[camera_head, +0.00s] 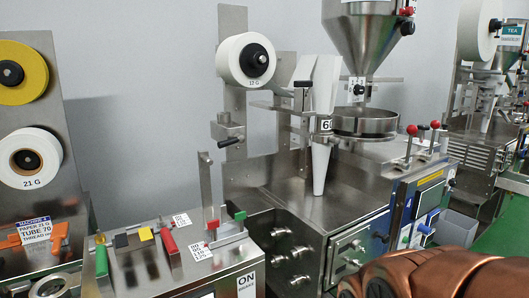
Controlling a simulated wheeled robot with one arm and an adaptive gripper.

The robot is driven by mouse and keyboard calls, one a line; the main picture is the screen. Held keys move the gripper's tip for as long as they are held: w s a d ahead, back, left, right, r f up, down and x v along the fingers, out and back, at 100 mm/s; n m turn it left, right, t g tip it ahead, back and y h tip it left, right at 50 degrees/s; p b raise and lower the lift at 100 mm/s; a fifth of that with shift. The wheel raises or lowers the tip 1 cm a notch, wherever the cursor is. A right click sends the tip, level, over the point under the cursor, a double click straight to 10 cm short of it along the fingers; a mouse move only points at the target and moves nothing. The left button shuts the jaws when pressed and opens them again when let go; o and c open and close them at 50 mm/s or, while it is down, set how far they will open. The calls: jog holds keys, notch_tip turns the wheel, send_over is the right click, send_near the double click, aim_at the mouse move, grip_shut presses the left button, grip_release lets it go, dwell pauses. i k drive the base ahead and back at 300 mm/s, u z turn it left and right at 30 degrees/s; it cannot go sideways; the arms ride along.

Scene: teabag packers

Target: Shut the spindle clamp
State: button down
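A white paper roll (243,60) marked with a gram label sits on a spindle with a black hub knob (257,61) on the upright steel plate of the middle machine. A small metal block with a black-handled lever (229,141) is on the same plate below the roll. I cannot tell which of these parts is the spindle clamp, or whether it is open. My copper-coloured arm shows at the bottom right, in front of the machine. My gripper's fingers are not in view.
A yellow roll (22,72) and a white roll (29,158) marked 21 G hang at the left. A steel control box (150,262) with coloured levers stands in front. A hopper (366,35) and round pan (364,123) rise at the middle machine. Another machine stands at the right.

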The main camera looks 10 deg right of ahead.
aim_at(237, 137)
jog(key=z, duration=1)
jog(key=k, duration=0.5)
jog(key=u, duration=2.35)
